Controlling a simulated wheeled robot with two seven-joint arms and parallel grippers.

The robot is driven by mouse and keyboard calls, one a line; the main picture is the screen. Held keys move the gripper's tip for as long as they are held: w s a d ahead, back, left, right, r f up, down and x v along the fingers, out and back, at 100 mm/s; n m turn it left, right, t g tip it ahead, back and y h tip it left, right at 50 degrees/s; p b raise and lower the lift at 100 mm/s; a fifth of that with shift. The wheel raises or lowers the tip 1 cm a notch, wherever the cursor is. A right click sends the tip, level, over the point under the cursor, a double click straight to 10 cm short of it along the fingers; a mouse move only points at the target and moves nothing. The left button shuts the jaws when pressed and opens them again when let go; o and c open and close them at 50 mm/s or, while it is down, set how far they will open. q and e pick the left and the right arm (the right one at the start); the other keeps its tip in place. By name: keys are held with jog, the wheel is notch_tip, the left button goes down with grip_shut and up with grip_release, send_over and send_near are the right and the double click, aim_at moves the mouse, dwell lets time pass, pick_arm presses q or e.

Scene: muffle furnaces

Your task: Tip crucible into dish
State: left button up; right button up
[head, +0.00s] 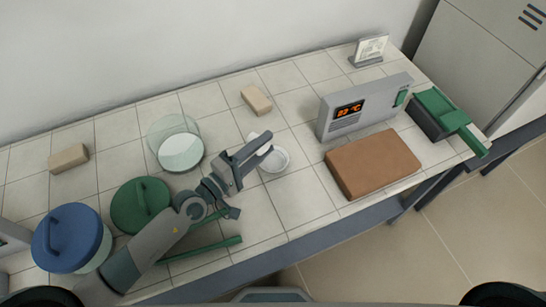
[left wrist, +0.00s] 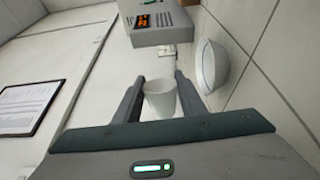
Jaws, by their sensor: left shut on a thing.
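The small white crucible (left wrist: 160,98) is held between the two fingers of my left gripper (left wrist: 160,88) in the left wrist view. In the head view my left gripper (head: 261,149) is over the bench, at the upper left edge of the white dish (head: 277,160). The fingers partly hide the crucible and overlap the dish there. The round, shallow dish also shows in the left wrist view (left wrist: 213,66), beside the crucible and apart from it. What is inside the crucible cannot be seen. My right gripper is not in view.
A brown slab (head: 373,163) and a grey controller (head: 362,105) stand right of the dish. A clear glass bowl (head: 157,130), a green lid (head: 141,205) and a blue-lidded vessel (head: 70,239) are left. A beige block (head: 256,99) lies behind. Tiles in front of the dish are clear.

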pick_arm(q)
jog(key=shift+s+d+m, duration=0.1)
jog(key=shift+s+m, duration=0.05)
jog(key=shift+m, duration=0.65)
jog(key=shift+s+d+m, duration=0.1)
jog(key=shift+d+m, duration=0.05)
jog(key=shift+m, duration=0.65)
jog(key=shift+m, duration=0.3)
jog(key=shift+w+d, duration=0.4)
jog(key=shift+d, duration=0.05)
